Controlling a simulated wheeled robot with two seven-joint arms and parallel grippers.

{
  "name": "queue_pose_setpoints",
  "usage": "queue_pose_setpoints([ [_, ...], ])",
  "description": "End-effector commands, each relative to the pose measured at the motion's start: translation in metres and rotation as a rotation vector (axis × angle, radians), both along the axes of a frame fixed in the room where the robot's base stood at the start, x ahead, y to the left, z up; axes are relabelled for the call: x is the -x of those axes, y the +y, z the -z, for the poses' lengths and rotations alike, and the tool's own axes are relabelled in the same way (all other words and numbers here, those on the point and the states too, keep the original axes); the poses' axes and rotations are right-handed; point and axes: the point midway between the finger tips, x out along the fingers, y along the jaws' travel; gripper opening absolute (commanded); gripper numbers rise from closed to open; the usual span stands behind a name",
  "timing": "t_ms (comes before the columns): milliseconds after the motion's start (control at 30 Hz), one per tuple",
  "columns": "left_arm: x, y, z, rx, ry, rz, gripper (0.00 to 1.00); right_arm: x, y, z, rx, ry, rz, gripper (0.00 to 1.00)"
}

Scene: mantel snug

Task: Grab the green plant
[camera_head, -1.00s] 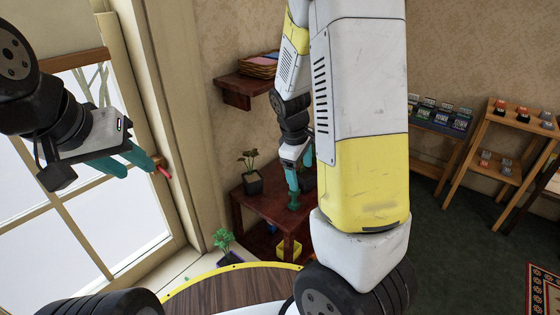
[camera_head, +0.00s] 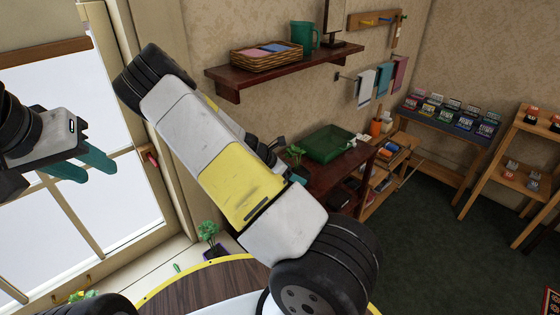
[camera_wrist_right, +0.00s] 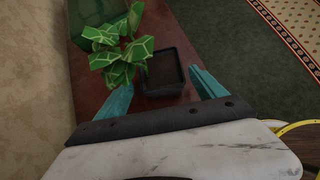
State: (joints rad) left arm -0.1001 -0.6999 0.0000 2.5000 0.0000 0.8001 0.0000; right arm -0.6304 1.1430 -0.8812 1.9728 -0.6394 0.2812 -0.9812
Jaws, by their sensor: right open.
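The green plant (camera_wrist_right: 120,55) stands in a square dark pot (camera_wrist_right: 165,75) on a dark red-brown wooden surface. In the right wrist view the pot is between and just ahead of the teal fingers of my right gripper (camera_wrist_right: 161,92), which are spread; contact cannot be told. In the head view the plant's leaves (camera_head: 294,151) show beyond my right arm, which hides the pot and most of that gripper. My left gripper (camera_head: 98,172) is empty, its fingers apart, in front of the window at the left.
A green tray (camera_head: 328,143) lies on the same wooden table. A wall shelf (camera_head: 285,68) with a basket and green jug hangs above. Another potted plant (camera_head: 208,231) stands on the windowsill. Dark green floor (camera_head: 430,240) is clear at the right.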

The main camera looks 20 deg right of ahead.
Motion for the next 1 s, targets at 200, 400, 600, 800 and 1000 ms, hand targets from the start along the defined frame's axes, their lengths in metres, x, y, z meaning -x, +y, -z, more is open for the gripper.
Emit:
queue_pose_setpoints([
  [200,0.000,0.000,0.000,0.000,0.000,0.000,0.36,-0.001,-0.021,0.023,0.002,0.001,0.004,0.80],
  [400,0.000,0.000,0.000,0.000,0.000,0.000,0.36,-0.004,-0.036,0.039,0.000,-0.001,0.003,0.80],
  [600,0.000,0.000,0.000,0.000,0.000,0.000,0.36,-0.005,-0.038,0.041,-0.001,-0.002,0.002,0.80],
  [800,0.000,0.000,0.000,0.000,0.000,0.000,0.36,-0.005,-0.037,0.041,-0.001,-0.002,0.002,0.53],
  [1000,0.000,0.000,0.000,0.000,0.000,0.000,0.36,-0.005,-0.037,0.041,-0.001,-0.002,0.002,0.13],
])
